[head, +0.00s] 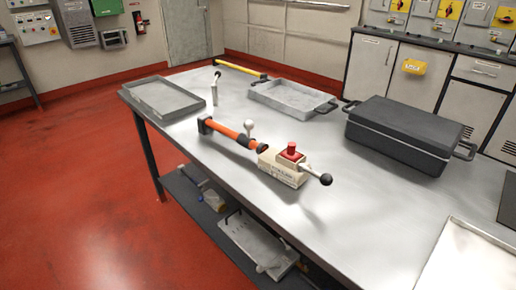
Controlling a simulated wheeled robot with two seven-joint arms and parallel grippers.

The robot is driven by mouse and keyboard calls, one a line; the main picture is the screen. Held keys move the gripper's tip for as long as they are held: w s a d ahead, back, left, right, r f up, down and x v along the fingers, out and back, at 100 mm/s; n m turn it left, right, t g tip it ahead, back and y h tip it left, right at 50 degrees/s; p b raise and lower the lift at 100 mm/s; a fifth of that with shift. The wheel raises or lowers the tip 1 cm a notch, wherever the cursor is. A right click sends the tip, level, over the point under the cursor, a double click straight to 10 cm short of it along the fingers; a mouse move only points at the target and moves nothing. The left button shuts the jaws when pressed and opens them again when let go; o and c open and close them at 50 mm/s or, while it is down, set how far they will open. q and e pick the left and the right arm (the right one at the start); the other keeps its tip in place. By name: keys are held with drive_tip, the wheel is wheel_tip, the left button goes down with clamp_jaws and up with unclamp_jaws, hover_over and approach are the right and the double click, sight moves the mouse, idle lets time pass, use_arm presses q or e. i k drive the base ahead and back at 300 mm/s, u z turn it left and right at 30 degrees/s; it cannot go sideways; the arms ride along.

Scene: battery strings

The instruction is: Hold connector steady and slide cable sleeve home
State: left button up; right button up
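The cream connector block (281,169) rests on the steel table, with a red knob (291,150) on top. An orange cable piece (233,135) runs from the block's left end to a black end piece (205,126) at the left. A dark collar (259,146), perhaps the sleeve, lies where the orange part meets the block; I cannot tell whether a gap remains there. A pale ball-topped post (249,126) rises behind the orange piece. Neither of my grippers shows in the head view.
The steel table (395,225) has clear room around the connector. A shallow grey tray (163,99) is at the left, a metal tray (292,98) at the back, and a black lidded case (400,134) at the right. A pale tray (470,262) is at the front right.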

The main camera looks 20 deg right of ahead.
sight(243, 140)
drive_tip(key=u, duration=0.8)
drive_tip(key=i, duration=2.15)
drive_tip(key=z, duration=3.05)
